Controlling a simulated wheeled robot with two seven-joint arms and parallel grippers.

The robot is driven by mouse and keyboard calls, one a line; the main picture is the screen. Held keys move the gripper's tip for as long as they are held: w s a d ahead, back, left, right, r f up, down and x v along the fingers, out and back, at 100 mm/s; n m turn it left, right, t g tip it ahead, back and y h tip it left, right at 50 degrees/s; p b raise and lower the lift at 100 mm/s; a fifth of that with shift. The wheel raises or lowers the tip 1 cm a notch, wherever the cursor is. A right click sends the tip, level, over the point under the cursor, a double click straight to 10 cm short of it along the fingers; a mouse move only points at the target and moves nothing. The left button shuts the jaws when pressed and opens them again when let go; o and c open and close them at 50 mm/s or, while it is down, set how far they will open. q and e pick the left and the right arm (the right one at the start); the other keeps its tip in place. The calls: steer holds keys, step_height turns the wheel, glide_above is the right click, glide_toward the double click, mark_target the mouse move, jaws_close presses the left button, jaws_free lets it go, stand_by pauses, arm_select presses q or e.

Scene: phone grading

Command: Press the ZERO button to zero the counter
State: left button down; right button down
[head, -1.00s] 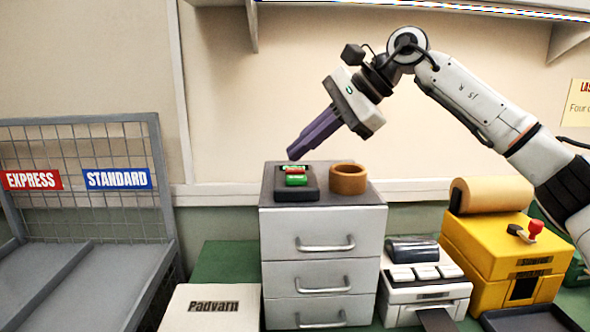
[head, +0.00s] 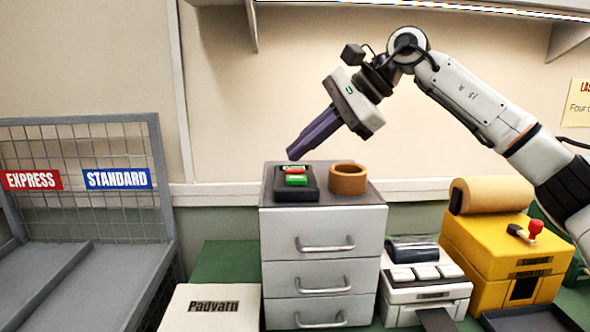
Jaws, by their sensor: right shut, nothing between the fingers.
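The counter (head: 284,193) is a small black box on top of the grey drawer cabinet. Its face has a green display at the back, a red strip below it and a green button (head: 296,180) towards the front. The lettering is too small to read. My right gripper (head: 293,154) is shut and empty. Its purple fingers point down and left, with their tips just above the back of the counter in the picture. I cannot tell whether they touch it. My left gripper is not in view.
A brown ring-shaped cup (head: 348,180) stands beside the counter on the drawer cabinet (head: 323,226). A white printer-like machine (head: 424,290) and a yellow machine (head: 510,258) stand to the right. A Padvarn box (head: 211,307) and a wire rack (head: 80,250) are at left.

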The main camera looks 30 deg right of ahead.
mark_target(302, 170)
steer(key=shift+f, duration=0.15)
steer(key=shift+f, duration=0.3)
steer(key=shift+f+b, duration=0.35)
steer(key=shift+f, duration=0.15)
stand_by(0.7)
steer(key=shift+r+p, duration=0.9)
step_height(302, 170, up, 5)
steer(key=p, duration=0.5)
steer(key=shift+r, duration=0.1)
